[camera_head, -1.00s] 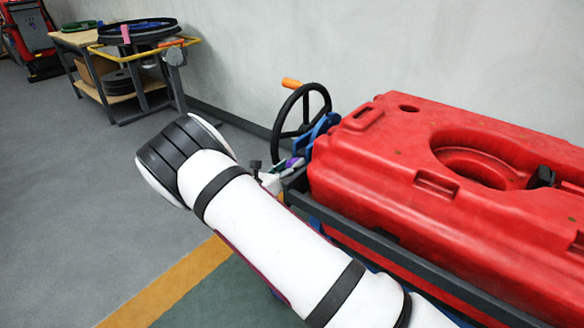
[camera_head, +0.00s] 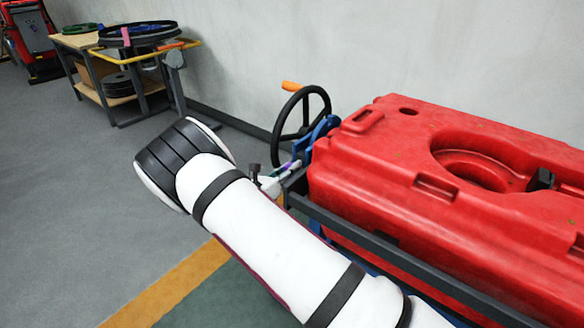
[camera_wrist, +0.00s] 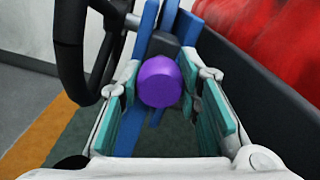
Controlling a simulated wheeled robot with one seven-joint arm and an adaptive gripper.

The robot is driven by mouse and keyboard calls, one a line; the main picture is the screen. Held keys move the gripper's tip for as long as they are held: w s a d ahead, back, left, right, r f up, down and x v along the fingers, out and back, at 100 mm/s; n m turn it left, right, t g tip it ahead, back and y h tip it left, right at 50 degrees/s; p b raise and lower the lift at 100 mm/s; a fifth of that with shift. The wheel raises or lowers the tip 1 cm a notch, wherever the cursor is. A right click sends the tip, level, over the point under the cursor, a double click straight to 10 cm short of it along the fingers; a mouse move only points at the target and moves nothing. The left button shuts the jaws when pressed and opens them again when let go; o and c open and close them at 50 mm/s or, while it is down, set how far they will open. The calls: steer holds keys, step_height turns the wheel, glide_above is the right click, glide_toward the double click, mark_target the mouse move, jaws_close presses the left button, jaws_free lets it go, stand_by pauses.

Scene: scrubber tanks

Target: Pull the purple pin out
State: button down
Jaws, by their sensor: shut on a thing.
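The purple pin (camera_wrist: 160,81) shows its round purple head in the wrist view, between the two teal finger pads of my gripper (camera_wrist: 163,95). My gripper is shut on this head. In front of it are a dark block and blue bars (camera_wrist: 143,38); how far the pin sits in them is hidden. In the head view my gripper (camera_head: 276,181) is small and partly hidden behind my white arm. A small bit of purple shows at its tip, beside the blue bracket (camera_head: 320,133) at the red tank's left end.
A black handwheel (camera_head: 304,112) with an orange knob stands close by, left of the gripper in the wrist view. The red tank (camera_head: 385,185) and its dark frame rail (camera_head: 400,255) lie to the right. A workbench (camera_head: 120,75) stands at the back left.

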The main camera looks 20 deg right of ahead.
steer(key=v, duration=0.3)
steer(key=c, duration=1.2)
jaws_free()
steer(key=shift+a, duration=0.1)
steer(key=shift+o, duration=0.2)
steer(key=v, duration=1.2)
